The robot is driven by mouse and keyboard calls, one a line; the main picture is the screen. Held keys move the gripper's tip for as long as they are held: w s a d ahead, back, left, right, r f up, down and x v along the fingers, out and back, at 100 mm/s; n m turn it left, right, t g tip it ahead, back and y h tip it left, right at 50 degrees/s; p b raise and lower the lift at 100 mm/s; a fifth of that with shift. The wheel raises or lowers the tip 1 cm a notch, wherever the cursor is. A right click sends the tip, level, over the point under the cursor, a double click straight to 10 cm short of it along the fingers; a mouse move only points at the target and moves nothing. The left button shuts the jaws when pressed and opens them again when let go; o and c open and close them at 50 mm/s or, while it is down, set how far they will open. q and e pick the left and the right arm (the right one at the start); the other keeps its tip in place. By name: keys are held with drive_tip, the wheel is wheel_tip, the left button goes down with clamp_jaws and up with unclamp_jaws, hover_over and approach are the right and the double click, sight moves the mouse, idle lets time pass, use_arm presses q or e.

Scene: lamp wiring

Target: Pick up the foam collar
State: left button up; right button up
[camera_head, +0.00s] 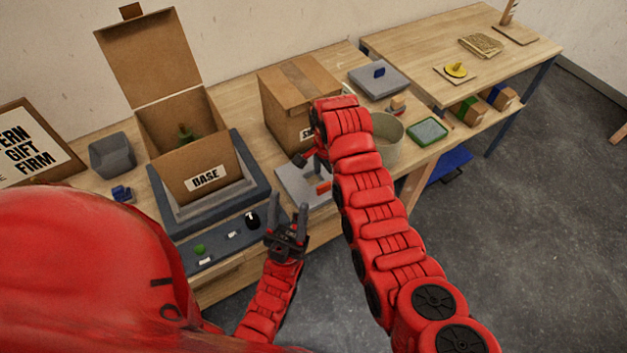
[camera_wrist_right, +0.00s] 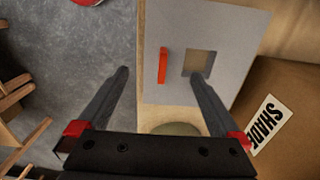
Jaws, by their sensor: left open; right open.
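The piece that looks like the foam collar is a flat grey square slab (camera_head: 291,181) with a square hole and a red upright tab (camera_head: 323,187). It lies on the bench in front of the SHADE box, partly hidden by my right arm. In the right wrist view the collar (camera_wrist_right: 225,35) shows its red tab (camera_wrist_right: 162,66) between my right fingertips. My right gripper (camera_wrist_right: 161,78) is open and empty above it, apart from the tab as far as I can tell. My left gripper (camera_head: 287,210) is open and empty, fingers up, near the bench's front edge.
The closed SHADE box (camera_head: 285,100) stands behind the collar. The open BASE box (camera_head: 205,165) sits in a grey tray to the left. A round bin (camera_head: 388,140), a green-topped tray (camera_head: 428,131) and a grey slab with a blue tab (camera_head: 392,82) are to the right.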

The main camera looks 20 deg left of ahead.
sight(323, 185)
drive_tip(key=shift+a+f+p, duration=0.1)
drive_tip(key=shift+f+p, duration=0.15)
drive_tip(key=shift+p, duration=0.1)
drive_tip(key=shift+a+f+p, duration=0.15)
drive_tip(key=shift+f+p, duration=0.5)
drive_tip(key=shift+f, duration=0.3)
drive_tip(key=shift+a+f, duration=0.1)
drive_tip(key=shift+f, duration=0.7)
drive_tip(key=shift+s+f, duration=0.1)
drive_tip(key=shift+f, duration=0.65)
